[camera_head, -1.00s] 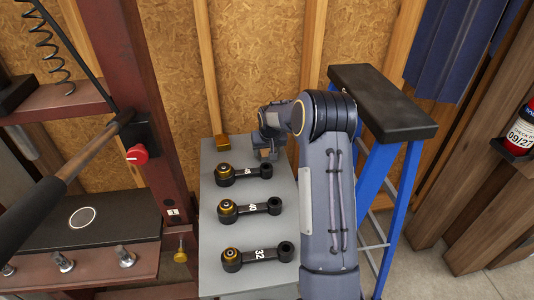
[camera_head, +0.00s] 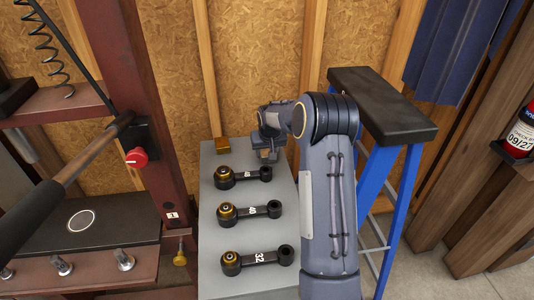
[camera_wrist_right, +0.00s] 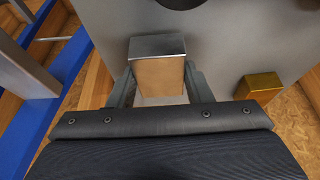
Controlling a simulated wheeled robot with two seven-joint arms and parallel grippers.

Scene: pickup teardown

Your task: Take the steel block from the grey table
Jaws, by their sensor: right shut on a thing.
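The steel block (camera_wrist_right: 158,73) is a shiny block in the right wrist view, with a bright edge face and a side that mirrors brown. My right gripper (camera_head: 266,154) is at the far end of the grey table (camera_head: 255,191). In the wrist view its two fingers stand on either side of the block, and the gripper (camera_wrist_right: 158,88) is shut on it. I cannot tell whether the block touches the table top. In the head view the block is hard to tell apart from the fingers. My left gripper is out of view.
A brass block (camera_head: 222,144) sits at the table's far left corner, also seen in the wrist view (camera_wrist_right: 258,86). Several black numbered arms with brass bushings (camera_head: 250,211) lie along the table. A red press frame (camera_head: 130,90) stands left, a blue stepladder (camera_head: 385,110) right.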

